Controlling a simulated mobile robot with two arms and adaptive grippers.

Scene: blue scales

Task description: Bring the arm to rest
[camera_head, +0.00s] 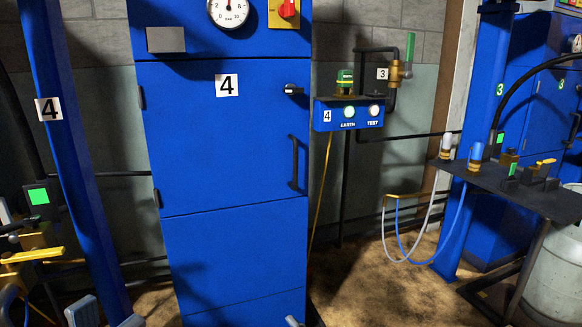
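Two grey rounded pads stand apart at the bottom left edge and look like the fingertips of my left gripper (107,314). Nothing shows between them, and the rest of that gripper is cut off by the frame. My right gripper is not seen. A small grey piece (293,321) shows at the bottom centre; I cannot tell what it is.
The cabinet has a dark handle (294,163) and its door looks shut. A blue EARTH/TEST box (348,114) hangs to its right. A dark shelf (525,190) with fittings stands at the right, with hoses below. A blue post (66,140) stands left. Brown floor (385,290) is open between.

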